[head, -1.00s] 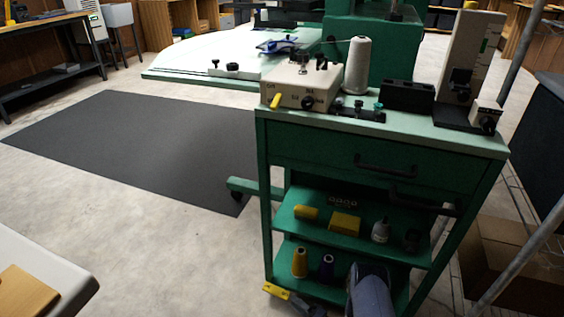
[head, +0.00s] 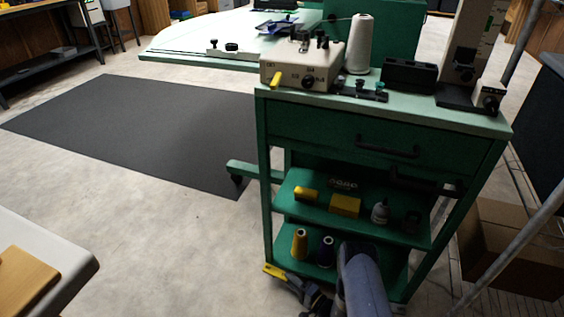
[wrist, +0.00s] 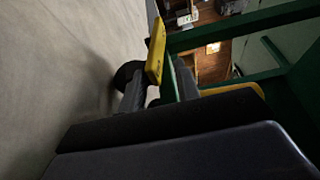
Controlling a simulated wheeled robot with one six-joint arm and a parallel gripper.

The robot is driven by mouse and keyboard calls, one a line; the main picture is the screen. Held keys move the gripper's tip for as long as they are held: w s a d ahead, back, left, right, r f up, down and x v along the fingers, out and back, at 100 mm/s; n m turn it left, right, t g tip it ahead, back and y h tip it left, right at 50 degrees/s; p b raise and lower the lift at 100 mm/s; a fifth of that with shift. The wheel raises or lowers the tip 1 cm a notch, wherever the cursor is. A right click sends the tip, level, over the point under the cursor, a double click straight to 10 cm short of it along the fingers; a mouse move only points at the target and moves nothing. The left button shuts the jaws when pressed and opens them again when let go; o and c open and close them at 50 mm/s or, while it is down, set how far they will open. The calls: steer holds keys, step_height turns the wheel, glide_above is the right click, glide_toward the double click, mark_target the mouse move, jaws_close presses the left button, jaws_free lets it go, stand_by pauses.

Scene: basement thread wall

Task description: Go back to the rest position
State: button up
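My gripper (head: 290,283) is low in front of the green cart (head: 385,130), near the left end of its bottom shelf. In the head view one yellow fingertip points left beside the cart's front left leg, and the other finger is hard to make out. My grey arm link (head: 365,288) reaches down toward it. In the wrist view the gripper (wrist: 175,70) shows two grey fingers apart with yellow parts, and a green strip of the cart shows between them. I see nothing held. The cart's frame is close, and I cannot tell whether the gripper touches it.
Orange (head: 299,244) and dark purple (head: 326,251) thread cones stand on the bottom shelf, and a yellow box (head: 345,205) is on the shelf above. A cardboard box (head: 510,245) and slanted pole are at the right. A pale table corner (head: 75,260) is at the left. The floor between is clear.

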steer(key=shift+b+x, duration=0.3)
steer(key=shift+x, duration=0.75)
steer(key=shift+r+h, duration=0.2)
steer(key=shift+h, duration=0.1)
steer(key=shift+r+n+g+h, duration=0.15)
steer(key=shift+n+g+h, duration=0.15)
